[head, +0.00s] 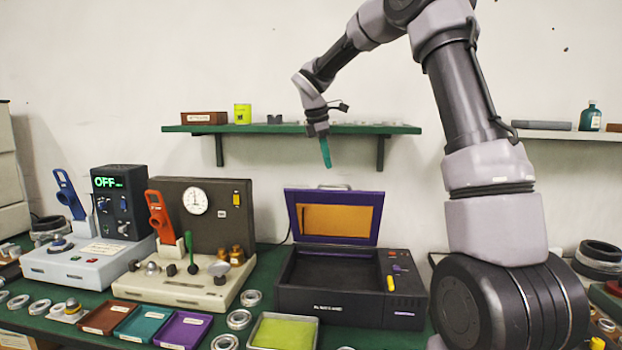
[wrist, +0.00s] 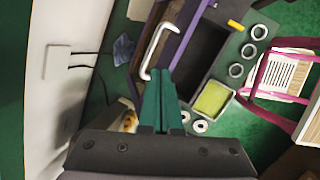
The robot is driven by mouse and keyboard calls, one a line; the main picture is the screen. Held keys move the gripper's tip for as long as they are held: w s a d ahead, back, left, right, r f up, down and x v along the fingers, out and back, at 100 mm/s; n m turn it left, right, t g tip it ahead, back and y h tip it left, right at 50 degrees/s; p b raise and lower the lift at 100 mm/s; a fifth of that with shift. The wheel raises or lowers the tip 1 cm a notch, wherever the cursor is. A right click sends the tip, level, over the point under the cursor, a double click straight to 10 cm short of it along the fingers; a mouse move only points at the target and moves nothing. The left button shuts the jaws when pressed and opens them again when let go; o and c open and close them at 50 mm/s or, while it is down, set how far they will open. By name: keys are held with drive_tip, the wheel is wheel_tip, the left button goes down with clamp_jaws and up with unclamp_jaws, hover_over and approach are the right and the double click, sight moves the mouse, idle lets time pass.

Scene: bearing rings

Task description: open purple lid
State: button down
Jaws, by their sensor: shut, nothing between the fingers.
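The purple lid (head: 375,198) belongs to the black box (head: 345,303) on the green bench. It stands raised at the back of the box, with an orange panel on its inner face, and the box's dark inside shows. In the wrist view the lid (wrist: 176,48) is seen edge-on, with its pale handle (wrist: 150,46) towards me. My gripper (head: 326,152) is above and behind the lid, in front of the shelf. Its green fingers (wrist: 161,88) are shut and empty, apart from the lid in the head view; in the wrist view they point near the handle.
A green shelf (head: 285,129) on the wall is close to my gripper. Two instrument stations, a grey one (head: 85,262) and a beige one (head: 180,285), stand left of the box. Coloured trays (head: 182,329), a green-filled tray (head: 283,332) and several metal rings lie in front.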

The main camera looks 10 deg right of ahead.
sight(300, 191)
drive_tip(key=s+a+f+n+t, duration=0.4)
drive_tip(key=s+a+n+t, duration=0.3)
drive_tip(key=s+a+n, duration=0.55)
drive_tip(key=shift+n, duration=0.85)
drive_tip(key=w+d+f, duration=0.1)
drive_tip(key=w+f, duration=0.1)
drive_tip(key=w, duration=0.1)
drive_tip(key=w+d+f, duration=0.1)
drive_tip(key=w+f, duration=0.1)
drive_tip(key=w, duration=0.1)
drive_tip(key=w+d+f, duration=0.1)
drive_tip(key=w+d, duration=0.1)
drive_tip(key=w, duration=0.2)
drive_tip(key=shift+f, duration=0.4)
drive_tip(key=shift+w+d+r, duration=0.1)
drive_tip(key=shift+w+r, duration=0.25)
drive_tip(key=shift+w, duration=0.15)
